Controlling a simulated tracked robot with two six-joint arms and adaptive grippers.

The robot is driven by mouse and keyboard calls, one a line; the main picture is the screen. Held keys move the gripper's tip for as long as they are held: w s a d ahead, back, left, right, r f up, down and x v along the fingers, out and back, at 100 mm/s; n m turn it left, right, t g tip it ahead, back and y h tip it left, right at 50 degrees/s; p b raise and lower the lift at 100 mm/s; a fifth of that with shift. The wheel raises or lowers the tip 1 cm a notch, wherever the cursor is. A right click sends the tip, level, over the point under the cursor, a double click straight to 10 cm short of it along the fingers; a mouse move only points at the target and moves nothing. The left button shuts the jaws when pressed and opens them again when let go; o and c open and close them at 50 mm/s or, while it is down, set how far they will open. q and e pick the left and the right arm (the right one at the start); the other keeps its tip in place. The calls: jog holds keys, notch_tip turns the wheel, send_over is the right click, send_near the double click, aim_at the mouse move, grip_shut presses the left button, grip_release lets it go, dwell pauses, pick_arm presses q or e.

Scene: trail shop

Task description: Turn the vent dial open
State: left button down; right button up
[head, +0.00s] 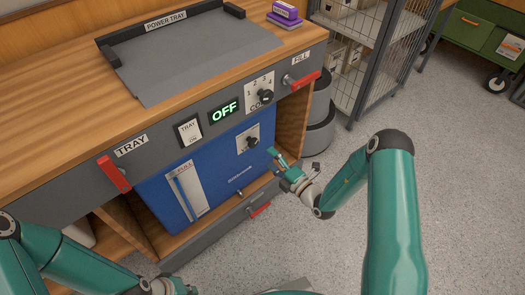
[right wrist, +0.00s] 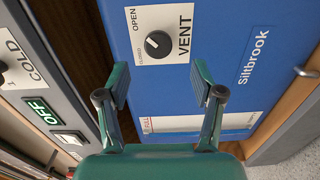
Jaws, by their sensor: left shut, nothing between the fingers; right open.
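The vent dial is a dark round knob (head: 252,142) on a white plate on the front of the blue Siltbrook box (head: 223,177). In the right wrist view the dial (right wrist: 158,44) sits on the plate marked VENT, with OPEN and a smaller second label beside it. A pale mark shows on the knob, but I cannot tell clearly which label it points to. My right gripper (head: 284,163) is open and empty, in front of and to the right of the dial. Its fingers (right wrist: 160,82) are spread apart from the knob. My left gripper (head: 176,288) is shut at the bottom edge, partly cut off.
The counter (head: 60,80) overhangs the box, with a red TRAY handle (head: 114,174), an OFF display (head: 223,111), a COLD knob (head: 265,95) and a red FILL handle (head: 304,80). A grey bin (head: 320,137) and wire cage stand at right.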

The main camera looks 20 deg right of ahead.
jog(key=shift+v, duration=2.4)
jog(key=shift+a, duration=0.1)
